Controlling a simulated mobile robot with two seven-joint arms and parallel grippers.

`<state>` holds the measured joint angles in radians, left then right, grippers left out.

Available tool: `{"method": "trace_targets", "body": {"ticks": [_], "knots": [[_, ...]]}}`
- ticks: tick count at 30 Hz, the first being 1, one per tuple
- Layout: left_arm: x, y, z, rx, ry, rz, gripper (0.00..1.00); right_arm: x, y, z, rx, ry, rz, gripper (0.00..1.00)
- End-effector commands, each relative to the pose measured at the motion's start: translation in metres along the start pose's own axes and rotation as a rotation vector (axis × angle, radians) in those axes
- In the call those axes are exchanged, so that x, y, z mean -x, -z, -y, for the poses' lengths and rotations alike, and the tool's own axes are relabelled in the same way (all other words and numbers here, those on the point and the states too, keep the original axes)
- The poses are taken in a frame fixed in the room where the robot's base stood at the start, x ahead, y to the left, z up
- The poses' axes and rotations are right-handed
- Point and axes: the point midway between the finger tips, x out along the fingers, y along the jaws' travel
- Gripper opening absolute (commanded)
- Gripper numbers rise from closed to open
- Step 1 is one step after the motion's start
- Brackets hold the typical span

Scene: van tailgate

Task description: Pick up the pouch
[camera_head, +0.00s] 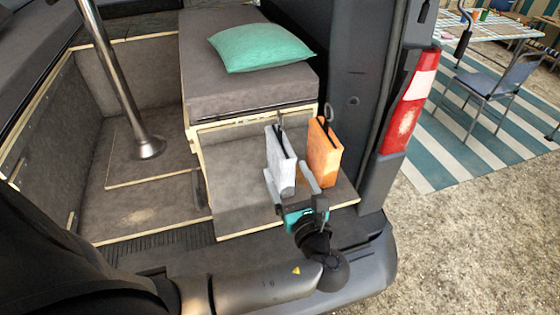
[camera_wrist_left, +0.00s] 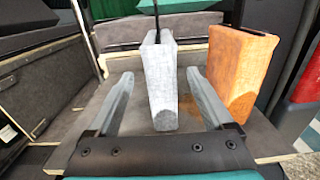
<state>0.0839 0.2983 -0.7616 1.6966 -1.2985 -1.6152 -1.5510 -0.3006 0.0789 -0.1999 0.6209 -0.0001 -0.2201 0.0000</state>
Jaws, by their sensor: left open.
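Two upright, slab-like pouches show at the van's rear, a light grey pouch (camera_head: 279,157) and an orange pouch (camera_head: 325,155) to its right. Each has a dark strap or loop at its top. In the left wrist view the grey pouch (camera_wrist_left: 160,82) stands between the fingers of my open left gripper (camera_wrist_left: 160,74), with visible gaps on both sides. The orange pouch (camera_wrist_left: 235,75) is just outside the right finger. In the head view my left gripper (camera_head: 287,168) reaches in from the front, low at the grey pouch. My right gripper is out of view.
A grey cushioned bench (camera_head: 245,85) with a green pillow (camera_head: 262,47) lies behind the pouches. A metal pole (camera_head: 115,80) stands at left. The van's side pillar and tail light (camera_head: 410,100) bound the right. The floor at left is clear.

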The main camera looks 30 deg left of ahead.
Motion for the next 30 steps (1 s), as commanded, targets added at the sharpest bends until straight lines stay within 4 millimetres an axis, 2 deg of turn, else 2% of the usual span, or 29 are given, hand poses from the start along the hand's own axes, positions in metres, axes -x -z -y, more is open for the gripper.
{"method": "trace_targets", "body": {"ticks": [8,16,25,30], "knots": [[-0.022,-0.001,0.000,0.000,0.000,0.001,0.85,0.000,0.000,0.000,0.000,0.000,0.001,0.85],[-0.061,-0.002,0.001,0.000,-0.001,0.000,0.85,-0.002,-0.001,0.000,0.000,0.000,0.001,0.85],[-0.066,-0.002,0.002,0.001,0.000,-0.002,0.85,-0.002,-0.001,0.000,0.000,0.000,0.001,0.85],[-0.066,-0.002,0.002,0.001,0.000,-0.002,0.67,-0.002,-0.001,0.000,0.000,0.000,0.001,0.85]]}}
